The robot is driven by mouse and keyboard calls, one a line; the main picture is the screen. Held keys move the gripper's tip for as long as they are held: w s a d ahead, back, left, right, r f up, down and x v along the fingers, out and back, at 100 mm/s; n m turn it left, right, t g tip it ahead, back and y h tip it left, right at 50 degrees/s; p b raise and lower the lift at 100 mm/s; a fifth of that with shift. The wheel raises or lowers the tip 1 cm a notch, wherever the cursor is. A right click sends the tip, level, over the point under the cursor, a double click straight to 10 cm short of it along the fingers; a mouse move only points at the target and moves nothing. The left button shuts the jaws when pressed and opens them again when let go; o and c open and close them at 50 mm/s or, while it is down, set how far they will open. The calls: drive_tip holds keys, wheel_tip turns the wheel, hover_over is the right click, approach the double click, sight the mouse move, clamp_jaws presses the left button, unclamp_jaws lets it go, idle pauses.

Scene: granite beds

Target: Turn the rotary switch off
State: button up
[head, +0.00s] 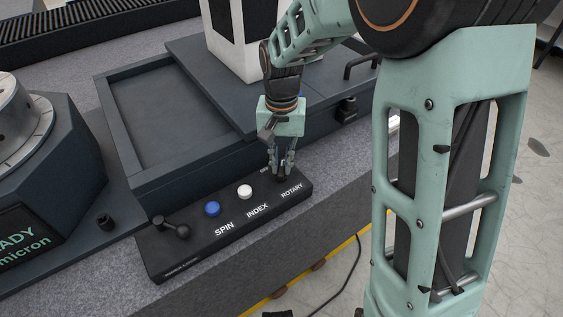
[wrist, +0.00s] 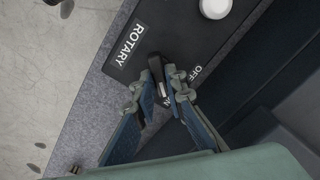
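The rotary switch (wrist: 156,66) is a black knob with a pale mark, on the right end of the black control panel (head: 183,254), beside the ROTARY label. In the wrist view an OFF label shows to its right, and a partly hidden label ending in N lies below. The knob's pale-marked end points down, roughly toward that hidden label. My gripper (wrist: 157,86) points down at the panel, with one fingertip on each side of the knob, seemingly touching it. In the head view my gripper (head: 283,171) hides most of the switch.
On the same panel are a white INDEX button (head: 245,191), a blue SPIN button (head: 212,209) and a black lever (head: 172,228) at the left end. A dark tray-like bed (head: 180,125) rises behind the panel. Granite surface (head: 300,238) lies bare in front.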

clamp_jaws()
drive_tip(key=n+p, duration=0.2)
drive_tip(key=n, duration=0.3)
drive_tip(key=shift+a+r+n+p, duration=0.1)
drive_tip(key=shift+r+n+p, duration=0.05)
drive_tip(key=shift+n+p, duration=0.2)
drive_tip(key=n+p, duration=0.3)
drive_tip(key=n, duration=0.3)
drive_tip(key=shift+a, duration=0.2)
drive_tip(key=shift+n, duration=0.25)
drive_tip(key=o, duration=0.8)
unclamp_jaws()
drive_tip(key=shift+s, duration=0.1)
wheel_tip(320, 180, up, 12)
drive_tip(key=shift+f, duration=0.1)
